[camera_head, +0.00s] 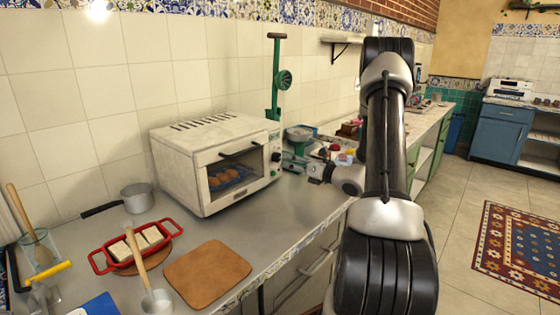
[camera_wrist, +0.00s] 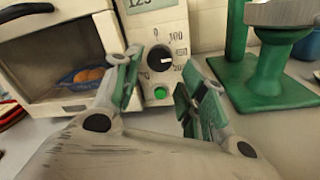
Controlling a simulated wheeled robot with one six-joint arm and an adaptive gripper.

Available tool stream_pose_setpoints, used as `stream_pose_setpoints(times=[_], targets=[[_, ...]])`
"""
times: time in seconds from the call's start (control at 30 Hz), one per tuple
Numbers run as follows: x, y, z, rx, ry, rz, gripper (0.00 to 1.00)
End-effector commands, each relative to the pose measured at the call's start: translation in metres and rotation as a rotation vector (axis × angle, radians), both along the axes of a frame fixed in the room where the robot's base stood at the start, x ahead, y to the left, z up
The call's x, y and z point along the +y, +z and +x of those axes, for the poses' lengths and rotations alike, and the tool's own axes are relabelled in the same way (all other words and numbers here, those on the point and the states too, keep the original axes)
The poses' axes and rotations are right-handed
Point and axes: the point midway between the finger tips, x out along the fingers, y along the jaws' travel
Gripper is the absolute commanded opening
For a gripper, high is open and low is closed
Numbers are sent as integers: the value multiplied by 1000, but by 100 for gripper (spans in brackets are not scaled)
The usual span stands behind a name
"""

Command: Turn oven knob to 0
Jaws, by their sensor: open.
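The white toaster oven (camera_head: 188,157) stands on the counter, with its control panel on the right side of its front. In the wrist view, the black round oven knob (camera_wrist: 159,58) sits on the panel below a display. A dial marked 0, 100 and 200 surrounds it. The knob's white mark points right, away from the 0 at the top. My gripper (camera_wrist: 163,78) is open and faces the panel. Its fingers appear to the left and right of the knob, with the knob visible in the gap; contact is not visible. A green button (camera_wrist: 160,92) is below the knob.
Buns on a blue tray (camera_wrist: 88,76) show inside the oven. A green scale (camera_wrist: 268,75) stands right of the oven. A red dish (camera_head: 135,246), a saucepan (camera_head: 137,197) and a wooden board (camera_head: 207,273) are on the counter at left. Bare counter lies before the oven.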

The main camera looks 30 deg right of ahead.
Motion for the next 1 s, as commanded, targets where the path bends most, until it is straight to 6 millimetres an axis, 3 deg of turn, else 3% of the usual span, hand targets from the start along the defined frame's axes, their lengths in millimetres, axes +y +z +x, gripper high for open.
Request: stream_pose_setpoints(times=[0.3, 0.63, 0.83, 1.0], targets=[[20, 0, 42, 1, 3, -3, 42], [22, 0, 47, 2, 1, -3, 42], [22, 0, 46, 2, 1, -3, 7], [22, 0, 46, 0, 1, -6, 8]])
